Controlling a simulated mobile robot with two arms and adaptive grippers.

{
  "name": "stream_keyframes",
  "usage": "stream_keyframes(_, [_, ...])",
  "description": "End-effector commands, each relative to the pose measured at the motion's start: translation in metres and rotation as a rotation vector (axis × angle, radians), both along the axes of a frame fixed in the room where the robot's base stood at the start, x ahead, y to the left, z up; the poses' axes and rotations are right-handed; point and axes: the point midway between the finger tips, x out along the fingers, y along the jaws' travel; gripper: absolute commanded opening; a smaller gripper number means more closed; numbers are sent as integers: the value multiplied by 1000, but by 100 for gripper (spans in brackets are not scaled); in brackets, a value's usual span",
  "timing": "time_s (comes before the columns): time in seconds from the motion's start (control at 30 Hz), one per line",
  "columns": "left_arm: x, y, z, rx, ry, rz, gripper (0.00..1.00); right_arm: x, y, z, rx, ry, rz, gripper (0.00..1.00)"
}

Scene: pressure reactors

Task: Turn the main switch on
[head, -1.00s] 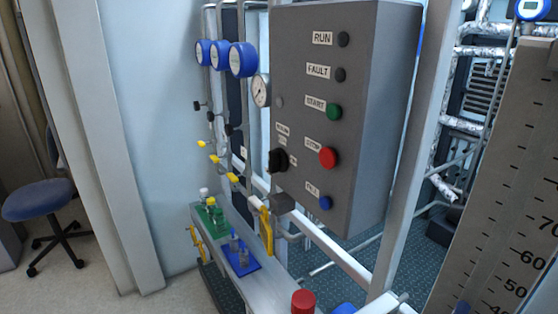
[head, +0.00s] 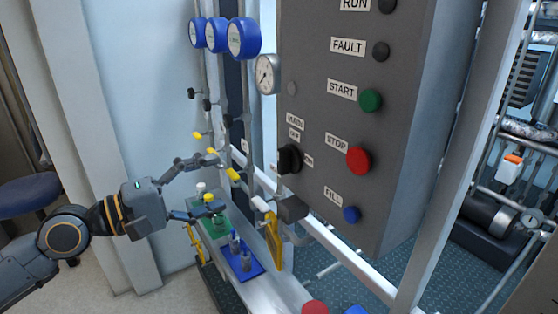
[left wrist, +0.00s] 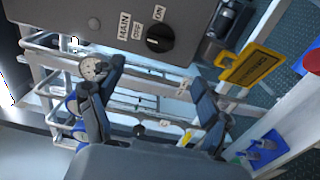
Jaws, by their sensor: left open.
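The main switch (head: 289,159) is a black rotary knob on the lower left of the grey control box (head: 330,205), beside the MAIN, OFF and ON labels. It also shows in the left wrist view (left wrist: 159,39), near the top, beyond my fingers. My left gripper (head: 212,184) is open and empty, left of the switch and apart from it, in front of the yellow-handled valves. In the left wrist view the fingers of my left gripper (left wrist: 165,85) are spread wide with nothing between them. My right gripper is not in view.
A yellow tag (head: 275,244) hangs below the box. Blue gauges (head: 243,38) and a dial gauge (head: 268,74) stand left of it.

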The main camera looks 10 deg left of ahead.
Motion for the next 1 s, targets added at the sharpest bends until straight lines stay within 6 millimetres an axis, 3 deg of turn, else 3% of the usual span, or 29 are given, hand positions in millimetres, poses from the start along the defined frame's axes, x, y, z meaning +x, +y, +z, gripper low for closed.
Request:
stream_keyframes(0.33, [24, -21, 8, -5, -5, 2, 77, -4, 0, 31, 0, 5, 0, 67])
stream_keyframes(0.6, [55, -54, 7, -5, -5, 1, 77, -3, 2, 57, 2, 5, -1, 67])
stream_keyframes(1.0, [93, -91, 2, 1, -3, 2, 77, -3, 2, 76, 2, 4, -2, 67])
